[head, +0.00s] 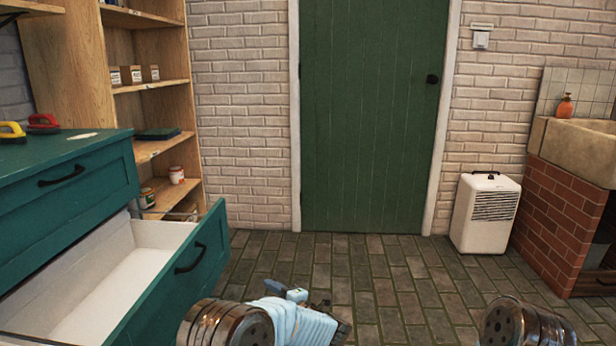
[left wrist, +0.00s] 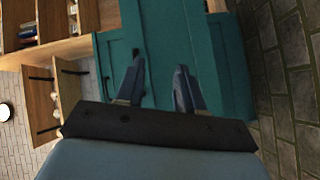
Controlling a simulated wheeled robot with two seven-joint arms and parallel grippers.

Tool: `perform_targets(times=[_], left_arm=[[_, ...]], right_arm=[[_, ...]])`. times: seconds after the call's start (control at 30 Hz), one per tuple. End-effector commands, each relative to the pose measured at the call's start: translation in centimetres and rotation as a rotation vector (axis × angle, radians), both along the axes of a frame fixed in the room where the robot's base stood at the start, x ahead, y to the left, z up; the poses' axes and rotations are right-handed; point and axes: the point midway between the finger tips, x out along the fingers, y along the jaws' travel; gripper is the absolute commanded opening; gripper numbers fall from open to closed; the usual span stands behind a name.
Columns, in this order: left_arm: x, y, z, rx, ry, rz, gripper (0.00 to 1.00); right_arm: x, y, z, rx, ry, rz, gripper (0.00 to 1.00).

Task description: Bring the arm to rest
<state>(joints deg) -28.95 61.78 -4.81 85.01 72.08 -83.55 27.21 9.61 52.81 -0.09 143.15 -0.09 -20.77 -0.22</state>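My left arm (head: 290,318) comes up from the bottom of the head view, with a light blue wrist, in front of the open drawer and over the brick floor. My left gripper (left wrist: 160,66) shows in the left wrist view with its two dark fingers apart and nothing between them. It points toward the teal cabinet (left wrist: 175,35). My right arm (head: 522,326) shows only as a metal link at the bottom right of the head view. My right gripper is outside both views.
A teal drawer (head: 178,285) is pulled out and empty where visible, beside my left arm. Yellow (head: 12,132) and red (head: 43,122) handled things lie on the cabinet top. A white heater (head: 485,212) and sink (head: 582,150) stand right. The floor (head: 380,270) before the green door (head: 370,115) is clear.

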Motion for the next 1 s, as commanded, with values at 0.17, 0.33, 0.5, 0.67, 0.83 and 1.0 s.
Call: perform_targets(times=[0.17, 0.33, 0.5, 0.67, 0.83, 1.0], left_arm=[[0.1, 2.8, -6.8, 0.115, 0.274, -0.266, 0.37], [-4.8, 4.3, -15.9, 0.192, 0.632, -0.627, 0.37], [-17.0, 4.0, -23.6, 0.194, 1.006, -1.092, 0.37], [-28.3, 3.0, -25.5, 0.149, 1.206, -1.452, 0.37], [-35.1, 2.4, -25.2, 0.113, 1.287, -1.668, 0.37], [-36.6, 2.3, -25.1, 0.107, 1.302, -1.720, 0.37]], right_arm=[[-0.1, 0.2, 0.9, 0.003, 0.001, 0.004, 0.43], [-0.2, 0.5, 1.8, 0.007, 0.003, 0.008, 0.43], [-0.3, 0.8, 2.7, 0.011, 0.006, 0.014, 0.43], [-0.4, 1.0, 3.2, 0.014, 0.008, 0.017, 0.43], [-0.4, 1.1, 3.4, 0.015, 0.008, 0.018, 0.43], [-0.4, 1.1, 3.4, 0.016, 0.008, 0.019, 0.43]])
